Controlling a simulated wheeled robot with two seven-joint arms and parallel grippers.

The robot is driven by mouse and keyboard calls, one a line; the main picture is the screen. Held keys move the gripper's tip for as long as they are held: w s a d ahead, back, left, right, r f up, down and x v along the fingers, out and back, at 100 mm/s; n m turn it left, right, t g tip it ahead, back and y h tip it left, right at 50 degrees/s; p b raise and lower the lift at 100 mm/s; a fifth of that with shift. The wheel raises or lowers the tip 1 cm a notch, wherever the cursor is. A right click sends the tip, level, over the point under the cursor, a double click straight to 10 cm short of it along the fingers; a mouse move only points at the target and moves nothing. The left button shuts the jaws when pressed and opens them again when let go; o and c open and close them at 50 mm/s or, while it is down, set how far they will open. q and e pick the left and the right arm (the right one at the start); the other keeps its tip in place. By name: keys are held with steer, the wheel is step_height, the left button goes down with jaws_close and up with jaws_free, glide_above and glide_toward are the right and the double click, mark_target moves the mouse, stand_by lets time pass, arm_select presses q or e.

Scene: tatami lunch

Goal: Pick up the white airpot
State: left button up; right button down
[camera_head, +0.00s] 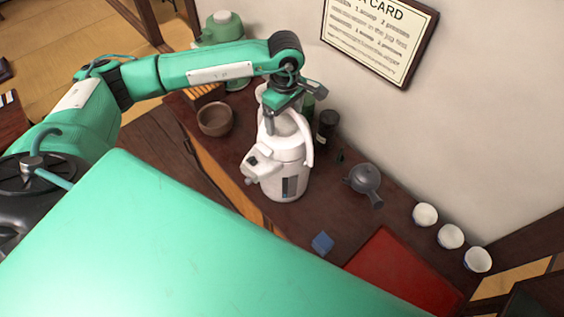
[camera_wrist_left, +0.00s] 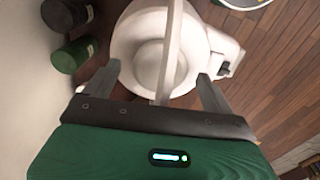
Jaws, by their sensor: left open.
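The white airpot (camera_head: 287,165) stands upright on the dark wooden counter in the head view, with its spout toward the lower left and a carrying handle on its right side. In the left wrist view the airpot (camera_wrist_left: 150,60) is seen from above, its handle running across the middle. My left gripper (camera_head: 270,118) is above the airpot's top. In the left wrist view the left gripper (camera_wrist_left: 158,78) is open, with one finger on each side of the handle. Whether a finger touches the airpot I cannot tell. My right gripper is out of view.
A brown bowl (camera_head: 215,119) is left of the airpot and dark canisters (camera_head: 327,130) are behind it. A grey teapot (camera_head: 364,182), white cups (camera_head: 451,236), a blue cloth (camera_head: 322,243) and a red tray (camera_head: 385,268) lie to the right. A wall rises behind.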

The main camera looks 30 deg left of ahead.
arm_select(q)
steer(key=shift+c, duration=0.4)
steer(key=c, duration=1.1)
steer(key=shift+w+r, duration=0.1)
steer(key=shift+r, duration=0.15)
steer(key=shift+c, duration=1.5)
